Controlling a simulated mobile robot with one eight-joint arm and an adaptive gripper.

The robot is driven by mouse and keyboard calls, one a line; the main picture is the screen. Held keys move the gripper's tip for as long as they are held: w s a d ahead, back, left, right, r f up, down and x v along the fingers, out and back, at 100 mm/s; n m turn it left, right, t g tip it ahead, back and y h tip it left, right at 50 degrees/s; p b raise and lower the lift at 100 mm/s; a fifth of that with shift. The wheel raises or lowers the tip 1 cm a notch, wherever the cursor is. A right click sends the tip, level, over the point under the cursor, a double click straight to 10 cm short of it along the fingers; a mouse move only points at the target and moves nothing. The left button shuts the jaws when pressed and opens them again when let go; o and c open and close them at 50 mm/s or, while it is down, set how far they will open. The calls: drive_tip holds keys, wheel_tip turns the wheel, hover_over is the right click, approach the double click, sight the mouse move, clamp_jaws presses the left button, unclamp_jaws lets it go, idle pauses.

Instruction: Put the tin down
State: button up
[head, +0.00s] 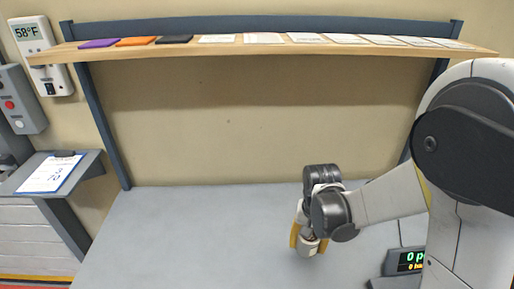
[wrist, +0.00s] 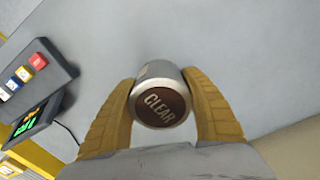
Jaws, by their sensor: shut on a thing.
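The tin (wrist: 161,104) is a small silver cylinder with a brown end marked "CLEAR". My gripper (wrist: 163,98) has its two yellow fingers closed on the tin's sides in the wrist view. In the head view my gripper (head: 308,240) points down over the grey tabletop (head: 200,240). The tin in it shows only as a small pale part, mostly hidden by the fingers and wrist. I cannot tell whether the tin's underside touches the tabletop.
A wooden shelf (head: 260,48) with cards and coloured flat pieces runs above the back. A display unit (head: 405,262) stands at the right; buttons (wrist: 23,73) show beside it in the wrist view. A clipboard (head: 52,174) lies on a side ledge. The tabletop's left and middle are clear.

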sight(313, 235)
drive_tip(key=shift+w+d+f+n+b, duration=0.25)
drive_tip(key=shift+w+d+n+b, duration=0.25)
drive_tip(key=shift+w+d+n, duration=0.5)
drive_tip(key=shift+w+d+r+n, duration=0.2)
drive_tip(key=shift+w+n, duration=0.3)
drive_tip(key=shift+n, duration=0.3)
